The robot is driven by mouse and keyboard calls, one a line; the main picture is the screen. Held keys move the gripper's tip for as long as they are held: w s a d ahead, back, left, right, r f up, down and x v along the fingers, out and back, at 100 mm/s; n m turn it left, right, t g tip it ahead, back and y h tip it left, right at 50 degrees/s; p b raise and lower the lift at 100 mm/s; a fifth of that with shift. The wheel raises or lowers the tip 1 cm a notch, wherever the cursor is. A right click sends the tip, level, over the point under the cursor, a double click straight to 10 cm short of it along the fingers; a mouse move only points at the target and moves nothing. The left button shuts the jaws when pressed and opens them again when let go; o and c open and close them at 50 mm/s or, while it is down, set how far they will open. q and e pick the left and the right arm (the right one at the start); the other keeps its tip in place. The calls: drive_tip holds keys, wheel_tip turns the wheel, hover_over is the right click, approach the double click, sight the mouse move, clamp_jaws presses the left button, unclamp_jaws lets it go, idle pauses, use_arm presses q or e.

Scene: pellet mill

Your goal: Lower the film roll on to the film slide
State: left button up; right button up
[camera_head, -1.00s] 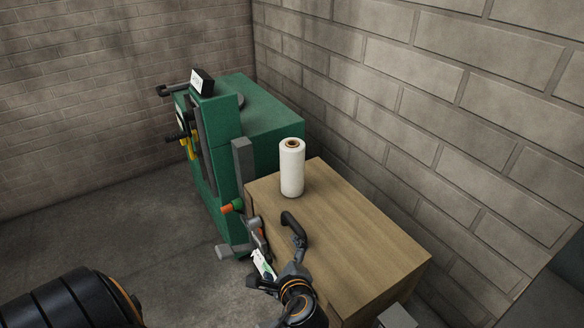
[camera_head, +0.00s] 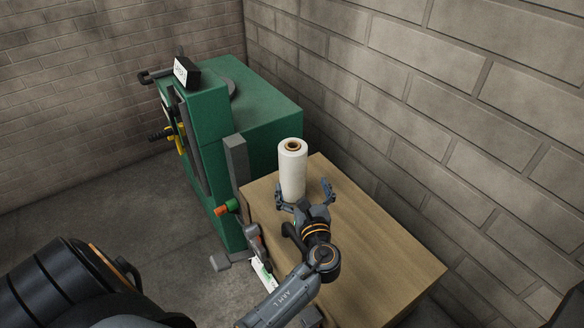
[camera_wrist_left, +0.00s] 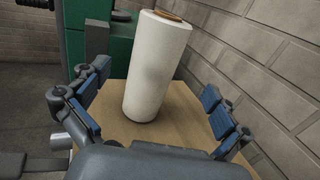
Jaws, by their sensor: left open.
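The white film roll (camera_head: 292,172) stands upright on the wooden top (camera_head: 375,245). It has a brown core and also shows in the left wrist view (camera_wrist_left: 157,65), where it looks tilted by the camera angle. My left gripper (camera_head: 306,195) is open at the near side of the roll. In the left wrist view its blue-padded fingers (camera_wrist_left: 157,108) stand apart to the left and right of the roll's lower part, with gaps on both sides. I cannot tell which part is the film slide. My right gripper is not in view.
A block wall (camera_head: 430,100) runs along the right. The right part of the top is clear.

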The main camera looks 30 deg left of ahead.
sight(297, 170)
use_arm(q)
drive_tip(key=x, duration=0.4)
drive_tip(key=shift+w+a, duration=0.45)
drive_tip(key=shift+a, duration=0.05)
drive_tip(key=p+x, duration=0.1)
drive_tip(key=x, duration=0.3)
drive_tip(key=shift+a+r, duration=0.2)
drive_tip(key=shift+a, duration=0.05)
drive_tip(key=shift+w, duration=0.1)
drive_tip(key=shift+c, duration=1.3)
drive_tip(key=c, duration=1.4)
drive_tip(key=shift+r, duration=0.1)
drive_tip(key=shift+c, duration=1.1)
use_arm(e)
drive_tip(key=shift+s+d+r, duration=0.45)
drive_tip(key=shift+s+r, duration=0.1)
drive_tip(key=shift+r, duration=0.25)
